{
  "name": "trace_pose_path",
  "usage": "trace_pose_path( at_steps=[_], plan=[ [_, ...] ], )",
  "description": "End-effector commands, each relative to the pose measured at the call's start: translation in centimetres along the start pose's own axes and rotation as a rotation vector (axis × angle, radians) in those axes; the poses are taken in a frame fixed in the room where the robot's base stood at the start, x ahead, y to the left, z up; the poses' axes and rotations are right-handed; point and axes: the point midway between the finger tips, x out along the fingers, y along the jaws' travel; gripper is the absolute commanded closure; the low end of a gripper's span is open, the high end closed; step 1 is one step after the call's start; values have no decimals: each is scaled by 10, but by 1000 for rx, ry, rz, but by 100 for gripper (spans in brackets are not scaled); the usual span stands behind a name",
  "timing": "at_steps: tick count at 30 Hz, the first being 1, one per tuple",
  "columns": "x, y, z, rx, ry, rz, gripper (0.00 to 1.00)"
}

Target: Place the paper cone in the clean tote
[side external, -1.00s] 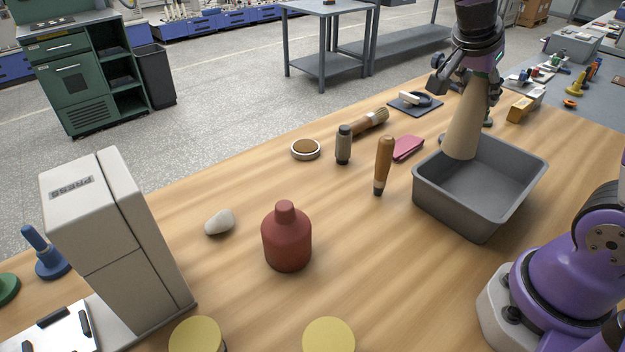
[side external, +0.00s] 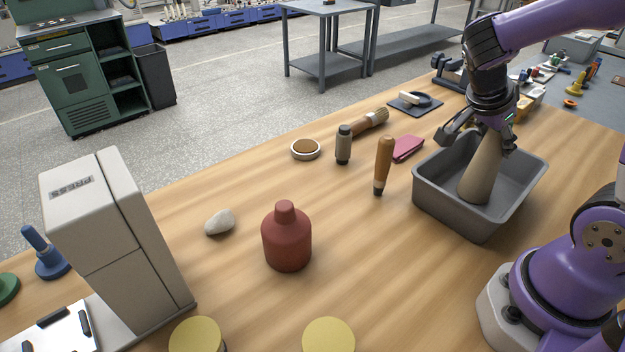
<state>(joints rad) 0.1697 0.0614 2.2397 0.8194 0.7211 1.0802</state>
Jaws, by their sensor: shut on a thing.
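The paper cone (side external: 481,178) is tan, upright with its narrow end up, and inside the grey tote (side external: 447,211). Its wide base is low in the tote; I cannot tell whether it touches the floor. My gripper (side external: 487,132) is above the tote, pointing down, and shut on the upper part of the cone. The fingers hide the cone's tip. The tote holds nothing else that I can see.
A red bottle (side external: 286,238) and a press (side external: 115,245) are further left. The table's front middle is mostly clear.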

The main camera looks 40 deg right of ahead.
Motion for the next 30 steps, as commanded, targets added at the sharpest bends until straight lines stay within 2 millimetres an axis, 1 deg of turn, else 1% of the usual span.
trace_pose_path(
  at_steps=[4, 5, 6, 17, 20, 23, 27, 30],
  plan=[
    [2, 0, 1, -1, 1, 1, 86],
    [2, 0, 1, -1, 0, 0, 39],
    [2, 0, 1, -1, 0, 0, 20],
    [2, 0, 1, -1, 0, 0, 20],
    [-3, -1, 0, 1, 0, -2, 20],
    [-17, -2, 0, -1, 2, -6, 20],
    [-45, -2, 0, -2, 1, -7, 20],
    [-60, -2, 0, -2, 1, -5, 20]
  ],
)
